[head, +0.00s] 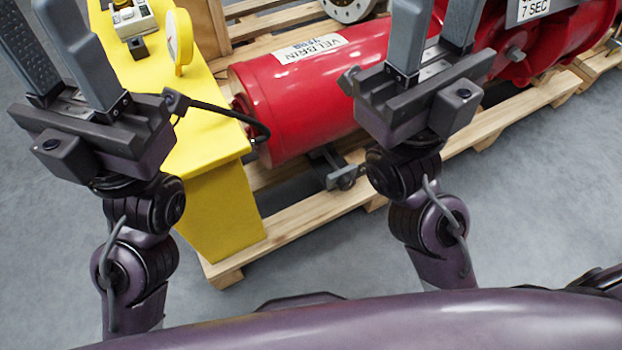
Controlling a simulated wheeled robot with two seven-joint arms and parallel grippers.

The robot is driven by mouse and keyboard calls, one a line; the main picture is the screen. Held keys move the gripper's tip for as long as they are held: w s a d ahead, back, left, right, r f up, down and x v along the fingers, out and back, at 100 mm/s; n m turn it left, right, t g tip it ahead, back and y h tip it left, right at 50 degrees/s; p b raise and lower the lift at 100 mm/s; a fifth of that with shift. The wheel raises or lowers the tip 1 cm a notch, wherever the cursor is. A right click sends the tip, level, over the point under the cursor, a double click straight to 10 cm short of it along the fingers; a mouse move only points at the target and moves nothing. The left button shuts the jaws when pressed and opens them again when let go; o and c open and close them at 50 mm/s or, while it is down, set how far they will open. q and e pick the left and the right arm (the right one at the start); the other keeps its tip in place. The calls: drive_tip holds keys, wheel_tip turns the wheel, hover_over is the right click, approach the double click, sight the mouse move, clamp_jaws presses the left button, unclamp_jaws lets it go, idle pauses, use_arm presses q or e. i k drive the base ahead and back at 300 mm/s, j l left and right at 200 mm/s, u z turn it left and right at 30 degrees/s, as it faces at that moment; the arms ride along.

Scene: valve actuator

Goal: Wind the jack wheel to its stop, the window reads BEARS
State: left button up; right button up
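The red actuator cylinder (315,90), with a white VELBRIN label, lies on a wooden pallet in the head view. A red housing (555,45) with a plate reading 7 SEC continues it at the upper right. I cannot make out a jack wheel or a BEARS window; they may be out of frame or behind my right gripper. My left gripper (31,10) is at the upper left, fingers apart and empty, left of the yellow stand. My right gripper (438,10) is in front of the actuator's middle, fingers apart, with nothing seen between them. Its fingertips reach the top edge.
A yellow stand (215,195) carries a small control box (128,18) and a round yellow-rimmed disc (181,40). A black cable runs toward the cylinder's end. A grey flange (349,8) lies behind. The pallet (300,225) edges the front; grey floor there is clear.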

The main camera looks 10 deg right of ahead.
sight(347, 181)
drive_tip(key=l+u, duration=0.25)
drive_tip(key=u, duration=0.25)
drive_tip(key=l+u, duration=0.3)
drive_tip(key=u, duration=0.2)
drive_tip(key=l+u, duration=0.3)
drive_tip(key=u, duration=0.2)
drive_tip(key=l+u, duration=0.25)
drive_tip(key=u, duration=0.25)
drive_tip(key=k+l+u, duration=0.15)
drive_tip(key=k+l, duration=0.15)
drive_tip(key=l, duration=0.2)
drive_tip(key=k+l+u, duration=0.1)
drive_tip(key=k+l, duration=0.2)
drive_tip(key=l, duration=0.2)
drive_tip(key=k+l+u, duration=0.15)
drive_tip(key=k+l, duration=0.2)
drive_tip(key=l, duration=0.1)
